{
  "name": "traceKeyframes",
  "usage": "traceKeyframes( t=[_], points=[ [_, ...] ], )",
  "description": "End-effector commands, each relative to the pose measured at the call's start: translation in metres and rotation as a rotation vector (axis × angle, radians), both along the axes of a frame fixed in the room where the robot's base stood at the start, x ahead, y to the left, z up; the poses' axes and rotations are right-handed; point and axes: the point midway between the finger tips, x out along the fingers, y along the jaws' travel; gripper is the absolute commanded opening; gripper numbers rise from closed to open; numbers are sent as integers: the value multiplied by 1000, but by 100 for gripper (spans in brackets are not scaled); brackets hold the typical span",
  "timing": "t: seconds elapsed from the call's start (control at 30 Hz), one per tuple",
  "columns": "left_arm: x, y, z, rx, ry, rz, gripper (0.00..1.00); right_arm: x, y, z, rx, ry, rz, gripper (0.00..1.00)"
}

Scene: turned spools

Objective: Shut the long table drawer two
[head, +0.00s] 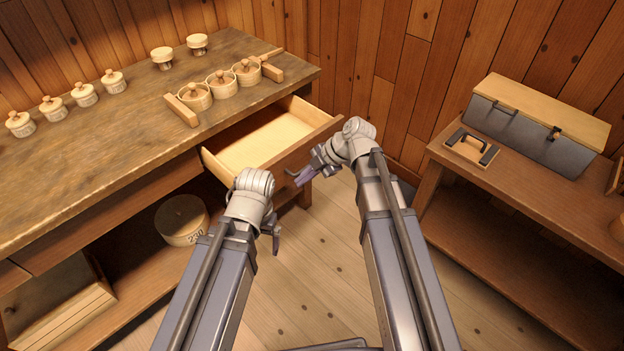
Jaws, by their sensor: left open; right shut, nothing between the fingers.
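The long table (110,135) stands along the left, its wooden top scuffed. A drawer (257,141) at its right end is pulled out, and its pale inside looks empty. My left gripper (276,232) is open, low in front of the drawer and apart from it, partly hidden by its own wrist. My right gripper (303,179) is shut and empty close to the drawer's front face; I cannot tell whether it touches. The drawer's handle is mostly hidden behind the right gripper. Another drawer front (110,211) further left is flush with the table.
Several lidded pots (113,81) and a holder with lidded pots (221,82) stand on the table. A round box (182,221) sits on its lower shelf. A side table (530,200) at right bears a grey chest (530,128). The floor between is clear.

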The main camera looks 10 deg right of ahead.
Motion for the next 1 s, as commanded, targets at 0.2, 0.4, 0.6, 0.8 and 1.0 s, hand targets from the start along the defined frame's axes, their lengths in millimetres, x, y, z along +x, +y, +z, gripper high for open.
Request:
traceKeyframes(
  t=[0.2,0.4,0.6,0.8,1.0],
  points=[
    [0,0,-23,0,0,0,93,13,21,-23,0,-1,2,0],
    [0,0,-21,0,0,0,93,32,34,-21,0,-1,1,0],
    [0,0,-21,0,0,0,93,37,39,-21,-1,0,0,0],
    [0,0,-21,0,0,0,93,37,40,-21,0,0,0,0],
    [0,0,-21,0,0,0,93,40,41,-21,0,0,0,0]
  ],
)
